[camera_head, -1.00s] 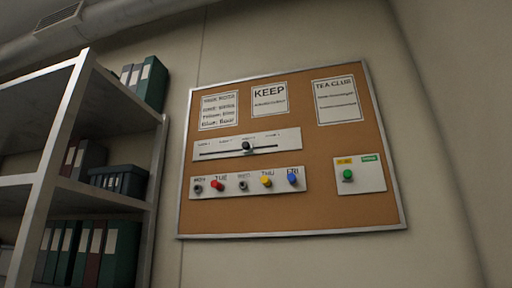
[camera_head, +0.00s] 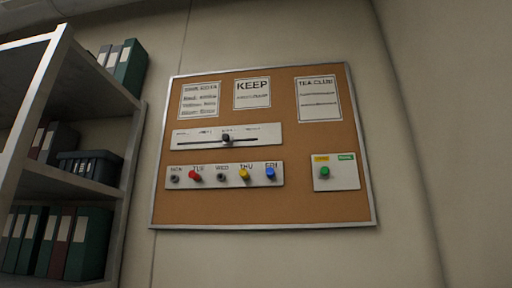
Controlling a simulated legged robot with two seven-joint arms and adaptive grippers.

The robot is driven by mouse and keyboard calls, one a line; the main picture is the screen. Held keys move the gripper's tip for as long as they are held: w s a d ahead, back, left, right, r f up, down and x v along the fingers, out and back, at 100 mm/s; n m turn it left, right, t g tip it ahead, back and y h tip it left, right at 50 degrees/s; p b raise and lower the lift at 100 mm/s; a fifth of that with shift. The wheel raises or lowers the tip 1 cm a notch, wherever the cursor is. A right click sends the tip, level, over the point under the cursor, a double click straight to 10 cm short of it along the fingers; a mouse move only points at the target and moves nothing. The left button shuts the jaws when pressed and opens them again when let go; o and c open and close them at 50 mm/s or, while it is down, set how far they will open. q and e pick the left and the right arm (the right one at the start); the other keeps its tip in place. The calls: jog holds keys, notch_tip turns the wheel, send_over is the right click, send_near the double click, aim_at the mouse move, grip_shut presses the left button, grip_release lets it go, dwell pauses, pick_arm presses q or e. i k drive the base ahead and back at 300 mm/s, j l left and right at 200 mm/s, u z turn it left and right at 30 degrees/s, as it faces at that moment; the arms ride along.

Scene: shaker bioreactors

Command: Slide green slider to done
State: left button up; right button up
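The green slider (camera_head: 325,171) is a round green knob on a small white plate (camera_head: 344,183) at the lower right of a framed cork board (camera_head: 280,204). The knob sits at the left part of the plate, under a yellow label (camera_head: 321,159). A green label (camera_head: 345,157), too small to read, is at the plate's upper right, to the right of the knob. Neither of my grippers is in view.
The board also holds a long panel with a black slider (camera_head: 227,138) and a weekday strip (camera_head: 208,182) with red, yellow, blue and grey knobs. Paper notices hang above. A shelf (camera_head: 60,185) with binders stands at left. Bare wall is at right.

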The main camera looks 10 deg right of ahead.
aim_at(323, 172)
jog(key=i+j+z, duration=0.1)
jog(key=z, duration=0.2)
jog(key=i+j+z, duration=0.1)
jog(key=j+z, duration=0.2)
jog(key=k+j+z, duration=0.2)
jog(key=j, duration=0.15)
jog(key=k+u, duration=0.2)
jog(key=i+l, duration=0.05)
jog(key=i, duration=0.05)
